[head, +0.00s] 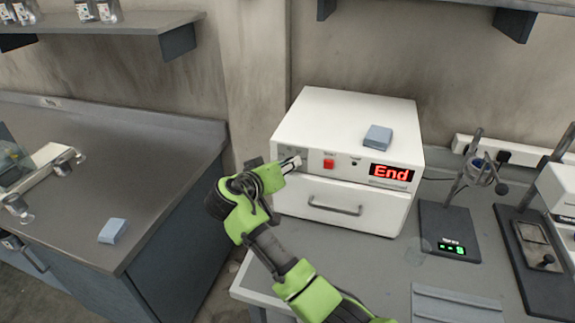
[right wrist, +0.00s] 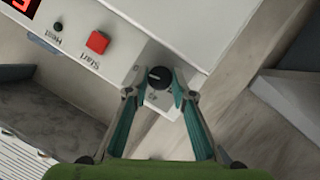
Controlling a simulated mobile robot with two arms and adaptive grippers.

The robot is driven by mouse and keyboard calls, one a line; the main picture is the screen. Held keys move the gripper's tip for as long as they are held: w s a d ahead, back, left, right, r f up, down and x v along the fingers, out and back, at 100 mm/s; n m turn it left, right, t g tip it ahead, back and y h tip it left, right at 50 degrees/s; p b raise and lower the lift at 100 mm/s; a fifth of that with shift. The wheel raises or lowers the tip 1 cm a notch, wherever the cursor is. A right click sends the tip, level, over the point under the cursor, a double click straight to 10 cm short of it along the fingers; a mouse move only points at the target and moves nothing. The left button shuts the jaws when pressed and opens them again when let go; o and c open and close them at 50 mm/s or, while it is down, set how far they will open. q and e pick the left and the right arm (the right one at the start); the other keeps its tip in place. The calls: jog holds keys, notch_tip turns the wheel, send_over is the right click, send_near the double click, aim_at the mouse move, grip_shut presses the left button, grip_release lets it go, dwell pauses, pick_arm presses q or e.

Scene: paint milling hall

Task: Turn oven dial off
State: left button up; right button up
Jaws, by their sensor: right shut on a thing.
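The oven (head: 310,118) is a white box on the right-hand bench, with a red lit display (head: 391,173) that reads "End". Its dial (right wrist: 159,77) is black and round with a light pointer mark, and shows in the right wrist view at the end of the panel. My right gripper (head: 291,163) is at the left end of the oven's front panel and hides the dial in the head view. In the right wrist view, the right gripper (right wrist: 160,92) has one finger on each side of the dial and is shut on it. My left gripper is not in view.
A red start button (head: 328,163) sits beside the dial, above the oven's drawer handle (head: 336,207). A blue block (head: 378,136) lies on the oven. A scale (head: 450,230) and stand are to its right. Another blue block (head: 112,231) lies on the left counter.

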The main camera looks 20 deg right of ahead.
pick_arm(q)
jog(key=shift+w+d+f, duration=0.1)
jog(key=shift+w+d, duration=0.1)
pick_arm(e)
jog(key=shift+f+n, duration=0.1)
jog(key=shift+n, duration=0.2)
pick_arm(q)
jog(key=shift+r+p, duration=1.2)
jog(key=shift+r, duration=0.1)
pick_arm(e)
jog(key=shift+d+f+n+t+h, duration=0.1)
jog(key=shift+n+t+h, duration=0.85)
jog(key=shift+n, duration=4.2)
jog(key=shift+d+n+t, duration=0.1)
jog(key=shift+n+t, duration=1.9)
jog(key=shift+n, duration=3.1)
jog(key=shift+d+f+n+t+h, duration=0.1)
jog(key=shift+n+t+h, duration=0.85)
jog(key=shift+n, duration=4.2)
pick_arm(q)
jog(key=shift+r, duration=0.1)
pick_arm(e)
jog(key=shift+o, duration=0.2)
jog(key=shift+n+t+y, duration=0.4)
jog(key=shift+t+y, duration=0.2)
jog(key=shift+y, duration=0.1)
jog(key=shift+c, duration=0.2)
